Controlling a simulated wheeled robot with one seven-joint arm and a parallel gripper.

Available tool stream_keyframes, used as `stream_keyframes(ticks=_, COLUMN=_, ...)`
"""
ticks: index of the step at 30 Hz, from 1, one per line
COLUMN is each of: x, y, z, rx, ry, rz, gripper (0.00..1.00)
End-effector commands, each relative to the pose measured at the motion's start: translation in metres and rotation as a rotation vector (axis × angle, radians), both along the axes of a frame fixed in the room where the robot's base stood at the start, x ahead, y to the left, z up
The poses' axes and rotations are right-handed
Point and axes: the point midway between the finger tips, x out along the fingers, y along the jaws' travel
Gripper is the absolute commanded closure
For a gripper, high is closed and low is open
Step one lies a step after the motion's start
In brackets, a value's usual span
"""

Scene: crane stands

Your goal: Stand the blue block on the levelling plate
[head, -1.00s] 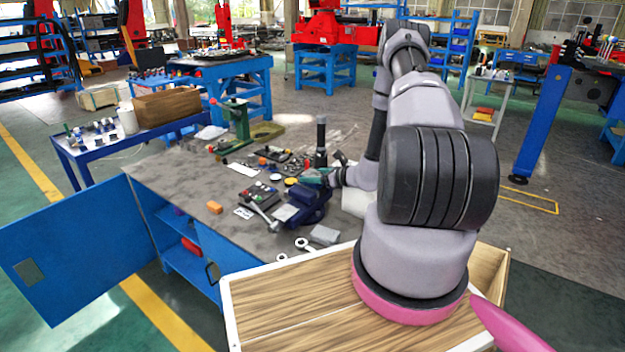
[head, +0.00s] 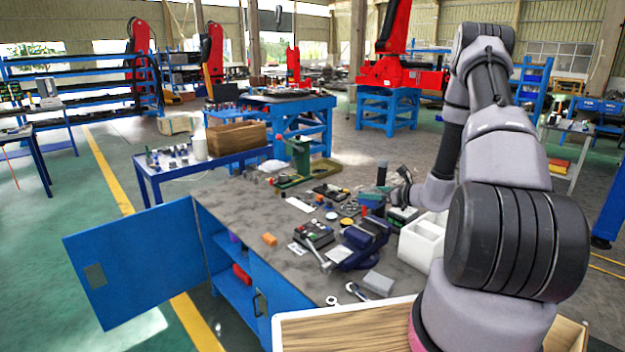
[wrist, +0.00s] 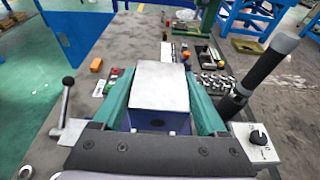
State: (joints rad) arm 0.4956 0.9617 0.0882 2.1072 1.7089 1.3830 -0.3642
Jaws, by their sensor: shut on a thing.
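My gripper (wrist: 160,100) has teal fingers on either side of a block. It is shut on this block, which I take to be the blue block (wrist: 160,85). In the wrist view, the block's broad upper face looks pale grey, with blue-violet below it. In the head view, my gripper (head: 386,199) is over the back right of the workbench, and a small blue patch shows by its fingers. The block's underside is hidden, and I cannot tell whether it touches anything. I cannot pick out the levelling plate with certainty.
The workbench (head: 235,215) carries a blue vise (head: 366,238), a black button box (head: 315,236), an orange block (head: 269,239) and a white tray (head: 422,243). A dark upright post (wrist: 268,66) stands close at right in the wrist view. The bench's left part has free room.

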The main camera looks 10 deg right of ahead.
Motion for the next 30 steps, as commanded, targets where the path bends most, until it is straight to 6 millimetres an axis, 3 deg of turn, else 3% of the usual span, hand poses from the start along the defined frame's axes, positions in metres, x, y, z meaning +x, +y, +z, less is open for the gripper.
stream_keyframes(ticks=5, x=0.005, y=0.007, z=0.026, rx=-0.005, ry=-0.008, rz=-0.03, gripper=1.0)
stream_keyframes(ticks=11, x=0.007, y=0.025, z=0.081, rx=-0.012, ry=-0.014, rz=-0.108, gripper=1.0)
stream_keyframes(ticks=18, x=-0.004, y=0.047, z=0.141, rx=-0.011, ry=-0.013, rz=-0.203, gripper=1.0)
stream_keyframes(ticks=24, x=-0.018, y=0.06, z=0.17, rx=-0.003, ry=-0.007, rz=-0.258, gripper=1.0)
stream_keyframes(ticks=30, x=-0.025, y=0.063, z=0.181, rx=0.001, ry=-0.003, rz=-0.282, gripper=1.0)
